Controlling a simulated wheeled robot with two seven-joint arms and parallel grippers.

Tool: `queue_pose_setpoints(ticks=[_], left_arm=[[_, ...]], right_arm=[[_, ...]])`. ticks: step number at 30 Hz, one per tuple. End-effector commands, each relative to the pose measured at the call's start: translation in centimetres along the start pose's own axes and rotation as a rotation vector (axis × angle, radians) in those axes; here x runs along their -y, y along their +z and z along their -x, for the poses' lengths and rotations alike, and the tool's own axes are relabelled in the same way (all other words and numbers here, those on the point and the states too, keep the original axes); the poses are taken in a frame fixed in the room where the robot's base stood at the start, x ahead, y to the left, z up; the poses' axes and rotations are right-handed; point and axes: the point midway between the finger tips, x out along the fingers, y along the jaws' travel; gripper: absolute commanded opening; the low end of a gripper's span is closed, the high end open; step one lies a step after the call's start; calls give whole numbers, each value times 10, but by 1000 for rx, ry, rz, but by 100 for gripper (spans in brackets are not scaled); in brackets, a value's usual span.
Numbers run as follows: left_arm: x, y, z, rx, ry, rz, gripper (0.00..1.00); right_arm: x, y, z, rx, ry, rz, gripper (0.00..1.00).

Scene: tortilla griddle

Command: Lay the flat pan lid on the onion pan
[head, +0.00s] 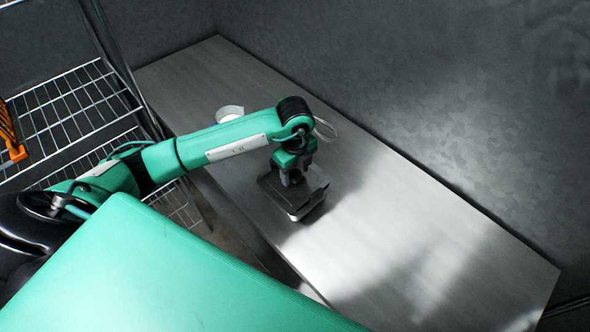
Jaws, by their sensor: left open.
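A dark flat lid (312,197) is on the worktop near its front edge, below the end of my left arm. It appears to rest on a pale metal pan (305,214), of which only a strip of wall shows at the near corner. What is in the pan is hidden. My left gripper (291,180) points down just over the lid's middle and is open. The arm and the lid's dark colour hide whether its fingers touch the lid. My right gripper is out of view.
The grey worktop (420,235) is clear to the right. A white round dish (230,113) stands behind my left forearm. A thin round rim (326,130) shows behind my wrist. Wire shelving (75,105) with an orange item (11,135) stands at left. Walls border the worktop behind.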

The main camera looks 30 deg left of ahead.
Motion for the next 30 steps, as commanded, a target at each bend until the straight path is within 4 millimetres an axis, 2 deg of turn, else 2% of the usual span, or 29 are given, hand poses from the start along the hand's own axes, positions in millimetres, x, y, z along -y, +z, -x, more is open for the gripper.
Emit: queue_pose_setpoints(ticks=[7, 8, 12, 18, 21, 30], left_arm=[[0, 0, 18, 0, 0, 0, 53], [1, 0, 18, 1, -4, -1, 53], [2, 0, 49, 1, -8, -2, 53], [2, 0, 97, 1, -6, 0, 53], [1, 0, 114, 1, -3, -1, 53], [0, 0, 132, 0, 0, 0, 53]], right_arm=[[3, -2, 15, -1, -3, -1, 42], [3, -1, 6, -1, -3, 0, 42], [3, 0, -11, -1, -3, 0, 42], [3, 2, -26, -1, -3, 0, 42], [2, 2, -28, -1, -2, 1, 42], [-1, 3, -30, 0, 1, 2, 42]])
